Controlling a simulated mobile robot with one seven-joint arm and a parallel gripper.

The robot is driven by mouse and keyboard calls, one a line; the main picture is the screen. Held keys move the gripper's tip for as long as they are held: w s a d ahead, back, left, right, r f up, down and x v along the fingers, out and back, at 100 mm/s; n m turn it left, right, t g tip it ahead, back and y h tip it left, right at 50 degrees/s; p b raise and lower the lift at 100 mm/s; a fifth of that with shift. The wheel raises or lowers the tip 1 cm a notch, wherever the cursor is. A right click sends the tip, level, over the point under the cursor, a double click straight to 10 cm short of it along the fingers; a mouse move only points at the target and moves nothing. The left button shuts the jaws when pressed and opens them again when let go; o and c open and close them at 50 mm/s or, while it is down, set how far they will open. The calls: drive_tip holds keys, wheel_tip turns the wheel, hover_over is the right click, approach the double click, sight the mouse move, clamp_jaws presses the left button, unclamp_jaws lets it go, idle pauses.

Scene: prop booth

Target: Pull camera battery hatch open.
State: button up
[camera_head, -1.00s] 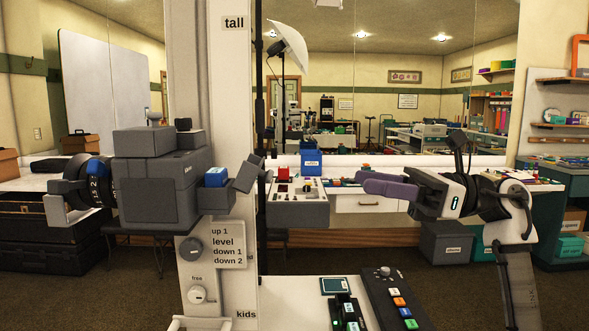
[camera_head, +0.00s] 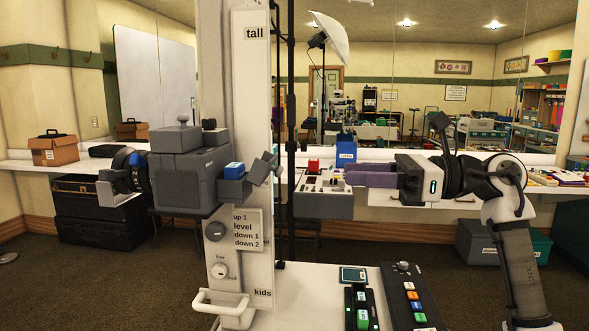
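The grey camera (camera_head: 188,182) sits on a bracket on the tall white column, its lens (camera_head: 128,170) facing left. A grey battery box (camera_head: 234,190) juts from its right side, with a blue battery (camera_head: 233,169) showing at its top. The hatch (camera_head: 262,166), a grey flap, tilts up and outward to the right of the box, standing open. My gripper (camera_head: 347,175) has purple fingers pointing left toward the hatch, with a clear gap in the picture. The fingers overlap edge-on, so their opening is hidden. I see nothing held.
The white column (camera_head: 257,120) carries two knobs, a level label and a white handle (camera_head: 235,303). A button panel (camera_head: 408,295) lies on the white table in front. A grey box with small items (camera_head: 322,204) and a blue box (camera_head: 346,150) show behind my fingers. A dark light stand rises behind the column.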

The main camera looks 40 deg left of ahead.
sight(268, 170)
drive_tip(key=p+x, duration=0.1)
drive_tip(key=x, duration=0.9)
drive_tip(key=shift+s+a, duration=0.3)
drive_tip(key=shift+r, duration=0.1)
